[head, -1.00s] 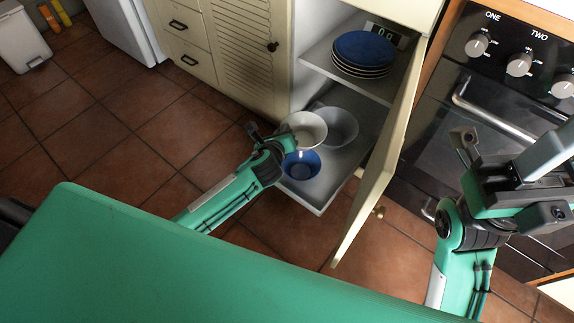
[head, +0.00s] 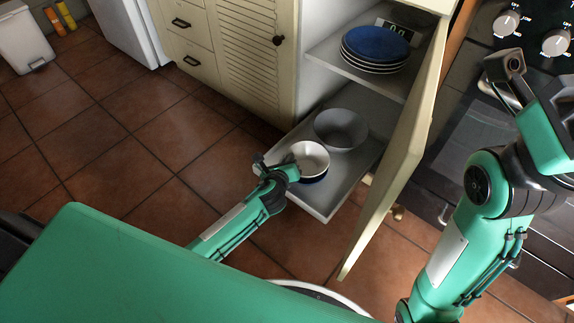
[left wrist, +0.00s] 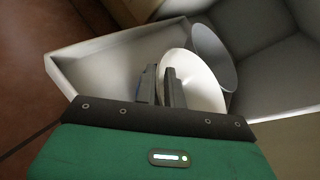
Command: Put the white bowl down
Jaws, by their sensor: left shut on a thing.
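My left gripper (head: 286,165) is shut on the white bowl's left rim.
A grey bowl (head: 350,132) stands behind the white bowl on the pulled-out tray (head: 323,207). A stack of plates, blue on top (head: 376,44), is on the shelf above. The open cabinet door (head: 387,185) stands close on the right. The oven (head: 470,150) is beyond it.

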